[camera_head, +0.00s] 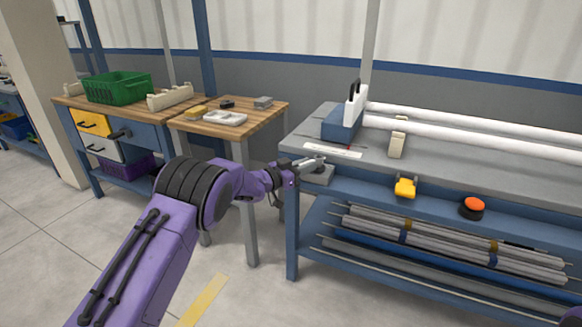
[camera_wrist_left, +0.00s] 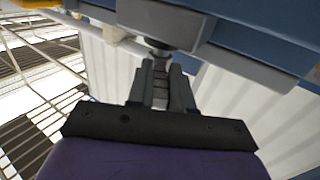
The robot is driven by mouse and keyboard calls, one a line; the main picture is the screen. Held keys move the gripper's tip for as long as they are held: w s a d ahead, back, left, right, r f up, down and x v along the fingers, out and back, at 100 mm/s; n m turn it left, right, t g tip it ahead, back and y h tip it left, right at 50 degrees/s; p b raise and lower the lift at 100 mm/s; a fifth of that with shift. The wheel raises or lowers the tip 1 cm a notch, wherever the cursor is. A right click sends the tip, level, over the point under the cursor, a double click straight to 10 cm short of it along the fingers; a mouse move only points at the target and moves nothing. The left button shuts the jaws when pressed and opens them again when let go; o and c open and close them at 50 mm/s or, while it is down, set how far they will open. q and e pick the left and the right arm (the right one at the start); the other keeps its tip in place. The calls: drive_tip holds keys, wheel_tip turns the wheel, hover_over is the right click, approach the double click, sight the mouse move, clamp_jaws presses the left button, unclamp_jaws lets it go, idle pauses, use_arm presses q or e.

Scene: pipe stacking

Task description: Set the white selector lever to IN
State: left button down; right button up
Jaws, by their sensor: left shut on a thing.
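My left gripper (camera_head: 312,165) reaches the front left corner of the grey workbench (camera_head: 440,150). It is shut on a small part at the grey block (camera_head: 320,176) on the bench's front edge. In the left wrist view the fingers (camera_wrist_left: 161,85) close on a short grey stem below a grey housing (camera_wrist_left: 165,22). This stem seems to be the selector lever, but its white colour and setting cannot be made out. A white label strip (camera_head: 333,151) with a red mark lies behind the gripper; its text is unreadable. My right gripper is not in view.
A blue block (camera_head: 341,125) with an upright white plate (camera_head: 355,107) stands behind the label. White pipes (camera_head: 450,133) run right from there. A yellow part (camera_head: 405,187) and an orange-red button (camera_head: 473,204) sit on the bench front. A wooden table (camera_head: 235,123) stands left.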

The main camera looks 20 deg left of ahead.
use_arm(q)
drive_tip(key=h, duration=0.1)
drive_tip(key=m+g, duration=0.1)
drive_tip(key=m+h, duration=0.1)
drive_tip(key=shift+w+a+f+g+h+b, duration=0.1)
drive_tip(key=shift+w+a+g+h+b, duration=0.2)
drive_tip(key=shift+a+g+b, duration=0.1)
drive_tip(key=c, duration=1.1)
unclamp_jaws()
drive_tip(key=shift+a, duration=0.1)
drive_tip(key=v, duration=1)
drive_tip(key=shift+a, duration=0.3)
